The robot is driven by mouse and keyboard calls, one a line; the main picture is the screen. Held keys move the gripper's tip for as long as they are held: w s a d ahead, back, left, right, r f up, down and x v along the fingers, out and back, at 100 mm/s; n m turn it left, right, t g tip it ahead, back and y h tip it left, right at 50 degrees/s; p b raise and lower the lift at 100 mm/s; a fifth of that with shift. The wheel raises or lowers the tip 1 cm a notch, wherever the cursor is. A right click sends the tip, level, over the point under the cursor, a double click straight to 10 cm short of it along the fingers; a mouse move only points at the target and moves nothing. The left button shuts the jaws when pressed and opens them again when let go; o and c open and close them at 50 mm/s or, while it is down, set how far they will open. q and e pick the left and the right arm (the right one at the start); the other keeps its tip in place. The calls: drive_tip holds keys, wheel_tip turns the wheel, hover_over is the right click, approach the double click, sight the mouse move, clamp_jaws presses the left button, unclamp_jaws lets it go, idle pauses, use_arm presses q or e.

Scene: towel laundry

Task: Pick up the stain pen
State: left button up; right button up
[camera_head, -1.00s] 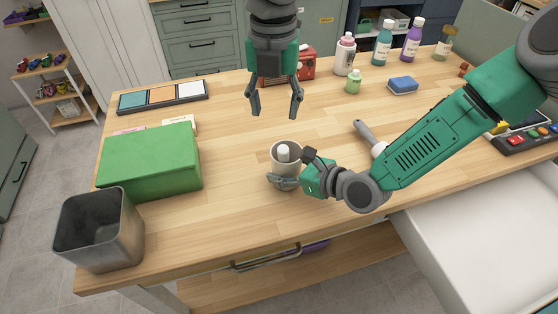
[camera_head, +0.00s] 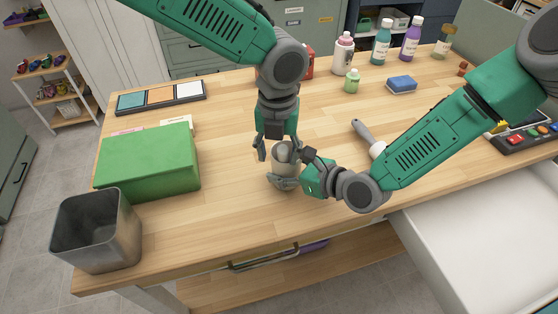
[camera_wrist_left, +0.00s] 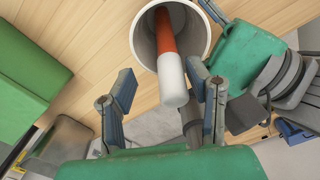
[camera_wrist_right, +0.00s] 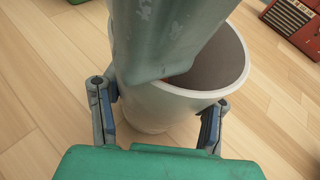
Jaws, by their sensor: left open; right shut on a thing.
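The stain pen, orange-red with a white cap, stands tilted inside a light grey cup; it shows clearly in the left wrist view (camera_wrist_left: 168,55), with its white cap end toward the camera. The cup (camera_wrist_left: 140,42) stands on the table, also seen in the head view (camera_head: 284,172). My left gripper (camera_head: 279,155) is open just above the cup, its fingers (camera_wrist_left: 163,78) either side of the pen's cap, not closed on it. My right gripper (camera_wrist_right: 160,100) is shut on the cup's side. In the right wrist view a grey-green shape hides part of the cup's opening.
A green box (camera_head: 148,160) and a grey metal bin (camera_head: 97,230) stand at left. A grey-handled tool (camera_head: 365,134) lies behind my right forearm. Bottles (camera_head: 382,45) and a blue sponge (camera_head: 402,83) are at the back right. An open white drawer (camera_head: 480,240) juts out at right.

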use_arm(q)
drive_tip(key=c, duration=1)
use_arm(e)
drive_tip(key=shift+f, duration=0.1)
use_arm(q)
drive_tip(key=shift+o, duration=0.2)
wheel_tip(320, 180, up, 18)
use_arm(e)
drive_tip(key=shift+s, duration=0.1)
drive_tip(key=o, duration=1.3)
